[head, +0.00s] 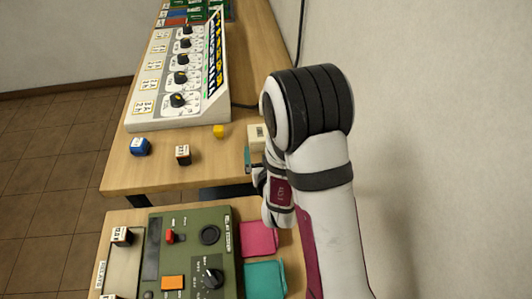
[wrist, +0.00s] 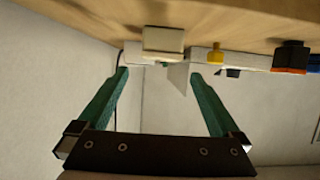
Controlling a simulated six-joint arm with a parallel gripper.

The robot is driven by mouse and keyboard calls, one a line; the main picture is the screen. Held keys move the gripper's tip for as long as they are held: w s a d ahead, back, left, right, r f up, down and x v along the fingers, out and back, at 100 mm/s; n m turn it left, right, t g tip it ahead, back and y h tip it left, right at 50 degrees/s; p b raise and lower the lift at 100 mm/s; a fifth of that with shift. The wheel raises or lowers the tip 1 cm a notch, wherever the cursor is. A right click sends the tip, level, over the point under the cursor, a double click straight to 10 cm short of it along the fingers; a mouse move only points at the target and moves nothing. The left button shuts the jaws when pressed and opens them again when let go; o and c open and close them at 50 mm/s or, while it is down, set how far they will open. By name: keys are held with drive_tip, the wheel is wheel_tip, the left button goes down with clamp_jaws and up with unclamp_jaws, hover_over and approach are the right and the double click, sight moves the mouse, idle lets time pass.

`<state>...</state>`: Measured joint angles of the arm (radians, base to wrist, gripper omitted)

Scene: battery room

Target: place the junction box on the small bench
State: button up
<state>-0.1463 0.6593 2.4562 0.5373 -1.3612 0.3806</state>
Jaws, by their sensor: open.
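A small cream box (head: 256,137), which looks like the junction box, sits on the far wooden bench (head: 150,178) near its right side, partly hidden by my arm. In the wrist view the cream box (wrist: 163,38) appears upside down, ahead of the fingertips and roughly between them. My gripper (wrist: 159,75) is open with its teal fingers apart and nothing between them. In the head view my gripper (head: 249,159) is mostly hidden by my wrist, just on the near side of the box. A second wooden bench (head: 91,250) stands nearer. I cannot tell which is the small bench.
The near bench holds a green device (head: 190,255), a pink pad (head: 259,238) and a teal pad (head: 265,279). A wall is right.

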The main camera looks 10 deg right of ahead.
drive_tip(key=s+r+m+g, duration=0.2)
drive_tip(key=s+r+g, duration=0.1)
drive_tip(key=s, duration=0.7)
drive_tip(key=s+r+m+g+y, duration=0.1)
drive_tip(key=s+r+g, duration=0.3)
drive_tip(key=s, duration=0.7)
drive_tip(key=s+r+m+g, duration=0.2)
drive_tip(key=s+g, duration=0.4)
drive_tip(key=s, duration=0.5)
drive_tip(key=shift+r+m+g+y, duration=0.3)
drive_tip(key=shift+r+g+y, duration=0.1)
drive_tip(key=shift+r, duration=0.35)
drive_tip(key=shift+s, duration=0.1)
